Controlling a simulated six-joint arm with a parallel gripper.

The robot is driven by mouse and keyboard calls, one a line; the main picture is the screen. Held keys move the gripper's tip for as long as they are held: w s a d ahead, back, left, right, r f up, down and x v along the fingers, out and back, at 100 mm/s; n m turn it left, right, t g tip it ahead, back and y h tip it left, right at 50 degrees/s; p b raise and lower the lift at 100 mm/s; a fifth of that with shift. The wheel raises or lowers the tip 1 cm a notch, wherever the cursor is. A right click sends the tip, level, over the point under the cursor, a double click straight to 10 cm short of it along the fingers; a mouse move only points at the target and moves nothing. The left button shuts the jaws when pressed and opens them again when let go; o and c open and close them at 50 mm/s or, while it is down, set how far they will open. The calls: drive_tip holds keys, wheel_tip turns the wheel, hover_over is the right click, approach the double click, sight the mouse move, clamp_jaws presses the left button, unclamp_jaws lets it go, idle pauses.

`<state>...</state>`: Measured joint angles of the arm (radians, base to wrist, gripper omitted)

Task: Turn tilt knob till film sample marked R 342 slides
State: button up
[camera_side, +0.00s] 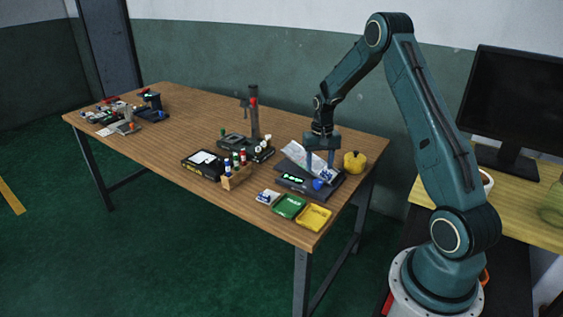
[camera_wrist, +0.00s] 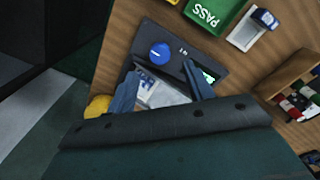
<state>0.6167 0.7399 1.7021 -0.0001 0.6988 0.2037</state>
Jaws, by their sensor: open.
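The tilt device is a dark flat base (camera_side: 281,184) near the table's right end, with a lit green display (camera_side: 292,177). A round blue knob (camera_side: 317,185) sits on its front right part; it also shows in the wrist view (camera_wrist: 160,53). A pale, shiny tilted plate (camera_side: 300,158) rises behind it. A small blue-and-white piece, perhaps the film sample, lies at its lower end (camera_wrist: 147,80); no R 342 marking is readable. My gripper (camera_side: 320,171) is open, pointing down over the plate, with its fingertips (camera_wrist: 158,69) close behind the knob. I cannot tell whether they touch anything.
A yellow lumpy object (camera_side: 354,163) is close right. A wooden vial rack (camera_side: 236,177) and a dark post (camera_side: 254,112) stand left. The table's middle left is clear.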

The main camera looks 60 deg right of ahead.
sight(317, 182)
wheel_tip(317, 182, up, 8)
drive_tip(key=shift+f, duration=0.15)
idle(1.0)
drive_tip(key=s+a+r+n+t+h, duration=0.1)
drive_tip(key=s+a+r+n, duration=0.15)
drive_tip(key=a+r, duration=0.6)
drive_tip(key=s+a+r+n+t, duration=0.2)
drive_tip(key=s+a+r, duration=0.2)
drive_tip(key=a+r, duration=0.4)
drive_tip(key=s+a+r+n+t+y, duration=0.1)
drive_tip(key=s+a+n, duration=0.4)
drive_tip(key=s+a, duration=0.7)
drive_tip(key=s+t, duration=0.1)
drive_tip(key=s, duration=0.3)
drive_tip(key=shift+t, duration=0.3)
drive_tip(key=shift+w+r, duration=0.15)
drive_tip(key=shift+w, duration=0.05)
idle(1.3)
